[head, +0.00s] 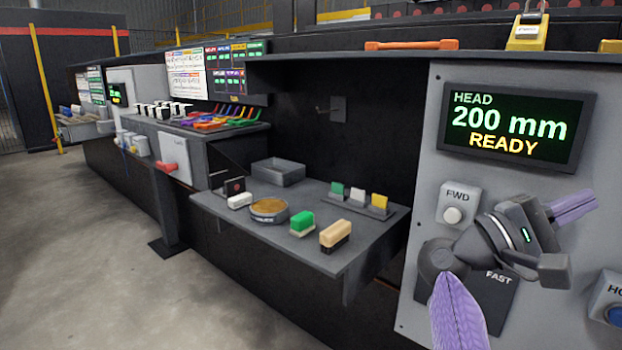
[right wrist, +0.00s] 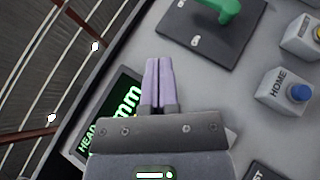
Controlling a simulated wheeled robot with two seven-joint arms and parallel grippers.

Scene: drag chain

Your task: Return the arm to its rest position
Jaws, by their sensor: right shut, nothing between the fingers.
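My right gripper (head: 590,198) is in front of the grey control panel, at the right of the head view. Its purple fingers point to the right, below the lit display. In the right wrist view the two fingers (right wrist: 159,72) lie together, shut and empty, with a panel behind them. My right arm comes up from the bottom edge and hides part of the panel around the FAST label. My left gripper is not in view.
The display (head: 515,125) reads HEAD 200 mm READY. Below it is the FWD button (head: 453,215). A blue HOME button (right wrist: 300,92) and a green lever (right wrist: 228,10) show in the right wrist view. A shelf (head: 215,207) with blocks and a round tin stands left of the panel.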

